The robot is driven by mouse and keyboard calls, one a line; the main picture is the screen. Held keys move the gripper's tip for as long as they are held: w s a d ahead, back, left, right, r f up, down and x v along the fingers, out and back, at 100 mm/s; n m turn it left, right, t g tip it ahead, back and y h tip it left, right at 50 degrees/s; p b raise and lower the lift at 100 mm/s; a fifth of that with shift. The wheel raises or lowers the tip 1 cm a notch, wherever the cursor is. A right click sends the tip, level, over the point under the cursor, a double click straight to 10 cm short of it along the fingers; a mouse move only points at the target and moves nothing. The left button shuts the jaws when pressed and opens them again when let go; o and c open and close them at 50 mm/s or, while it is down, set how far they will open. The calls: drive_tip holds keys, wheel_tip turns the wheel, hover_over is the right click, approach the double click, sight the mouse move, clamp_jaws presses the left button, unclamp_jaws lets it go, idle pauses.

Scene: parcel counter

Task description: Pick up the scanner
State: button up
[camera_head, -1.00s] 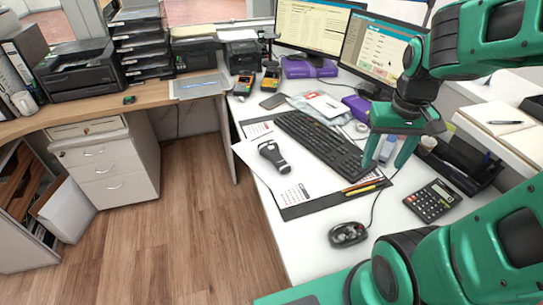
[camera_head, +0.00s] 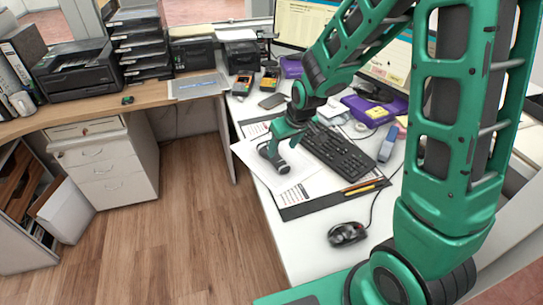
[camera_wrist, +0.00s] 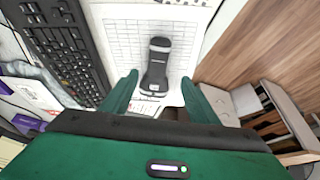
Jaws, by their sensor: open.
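The scanner (camera_head: 281,167) is a black handheld device lying on white paper on the desk. In the head view my gripper (camera_head: 275,149) is right at it and hides part of it. In the wrist view the scanner (camera_wrist: 157,66) lies lengthwise in the picture, its near end between my two green fingertips (camera_wrist: 159,82). My gripper is open, with a gap on each side of the scanner. I cannot tell exactly how high the fingertips are above the paper.
A black keyboard (camera_head: 338,152) lies just right of the scanner, and it shows at the left of the wrist view (camera_wrist: 68,45). A mouse (camera_head: 346,234) and pencils (camera_head: 363,187) lie nearer. The wooden floor (camera_head: 185,215) is open left of the desk.

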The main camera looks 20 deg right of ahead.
sight(278, 159)
drive_tip(key=shift+d+x, duration=0.1)
drive_tip(key=shift+x, duration=2.15)
drive_tip(key=shift+d+x, duration=0.15)
drive_tip(key=shift+x, duration=2.1)
drive_tip(key=shift+w+r, duration=0.1)
drive_tip(key=c, duration=1.3)
